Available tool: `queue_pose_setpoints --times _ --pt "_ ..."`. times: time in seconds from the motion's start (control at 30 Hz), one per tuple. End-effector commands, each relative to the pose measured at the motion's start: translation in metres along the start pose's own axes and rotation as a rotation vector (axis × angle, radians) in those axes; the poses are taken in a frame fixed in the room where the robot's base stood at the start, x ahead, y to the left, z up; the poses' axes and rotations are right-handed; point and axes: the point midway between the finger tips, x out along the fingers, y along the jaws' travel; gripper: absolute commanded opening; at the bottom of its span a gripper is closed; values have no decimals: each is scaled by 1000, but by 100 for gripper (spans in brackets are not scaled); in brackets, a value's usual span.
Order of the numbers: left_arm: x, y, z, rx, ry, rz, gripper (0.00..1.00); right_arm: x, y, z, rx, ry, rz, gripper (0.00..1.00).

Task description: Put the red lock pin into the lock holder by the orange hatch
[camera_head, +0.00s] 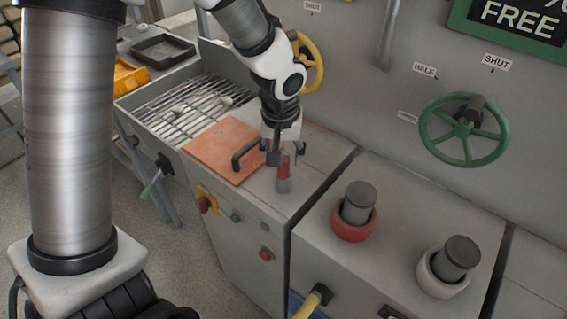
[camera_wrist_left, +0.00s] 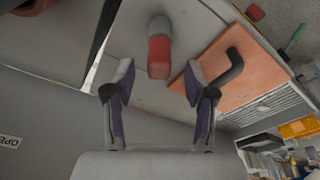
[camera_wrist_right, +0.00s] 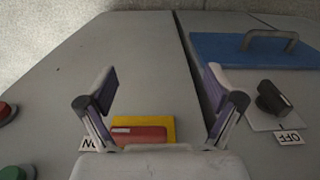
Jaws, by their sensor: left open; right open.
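The red lock pin (camera_head: 284,170) stands upright on the grey top beside the orange hatch (camera_head: 222,148), red end up, with a grey lower part. Whether that grey part is the pin's own or the lock holder, I cannot tell. My left gripper (camera_head: 285,154) is open just above the pin. In the left wrist view the pin (camera_wrist_left: 159,56) lies between and just beyond the open fingers (camera_wrist_left: 159,80), with the orange hatch (camera_wrist_left: 250,78) at the right. My right gripper (camera_wrist_right: 161,86) is open and empty in the right wrist view.
The hatch's dark handle (camera_head: 247,153) stands close to my left gripper. Red (camera_head: 354,224) and white (camera_head: 442,272) collars hold grey posts to the right. A blue hatch (camera_wrist_right: 255,50), black knob (camera_wrist_right: 273,98) and red piece on a yellow plate (camera_wrist_right: 158,123) show near my right gripper.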

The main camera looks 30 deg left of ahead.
Motion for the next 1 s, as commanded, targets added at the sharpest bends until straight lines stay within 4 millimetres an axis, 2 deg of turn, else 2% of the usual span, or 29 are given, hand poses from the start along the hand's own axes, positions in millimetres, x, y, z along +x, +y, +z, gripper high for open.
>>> queue_pose_setpoints --times 0.1,0.2,0.3,0.43,1.0 --pt "-33 0 -1 -1 6 2 55 0 0 0 0 0 0 92" --pt "-54 0 -1 1 5 1 55 0 0 0 0 0 0 92" --pt "-67 0 0 1 2 1 55 0 0 0 0 0 0 92" --pt "-73 0 0 1 -1 1 55 0 0 0 0 0 0 92" --pt "-72 0 0 1 -1 0 55 0 0 0 0 0 0 92"
